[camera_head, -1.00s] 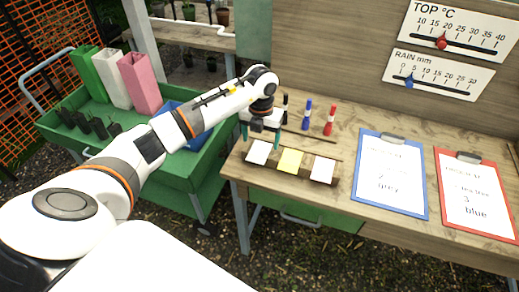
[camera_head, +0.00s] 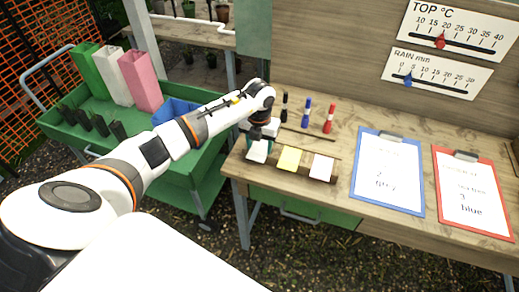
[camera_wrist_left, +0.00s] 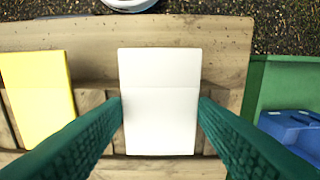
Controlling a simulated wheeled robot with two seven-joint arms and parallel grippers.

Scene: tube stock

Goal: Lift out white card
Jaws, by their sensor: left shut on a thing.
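A white card (camera_head: 257,151) stands at the left end of a wooden holder (camera_head: 332,181) near the table's front edge. A yellow card (camera_head: 289,159) is in the middle and a second white card (camera_head: 321,167) is at the right end. My left gripper (camera_head: 263,138) is at the left white card. In the left wrist view its green fingers are shut on the two side edges of that white card (camera_wrist_left: 159,110), with the yellow card (camera_wrist_left: 38,95) to the left. Whether the card's lower edge is clear of the holder cannot be told. My right gripper is not in view.
Black, blue and red markers (camera_head: 306,113) stand behind the cards. A blue clipboard (camera_head: 388,211) and a red clipboard (camera_head: 476,232) lie to the right. A green cart (camera_head: 60,143) with tall boxes and a blue bin (camera_head: 176,108) is at the left.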

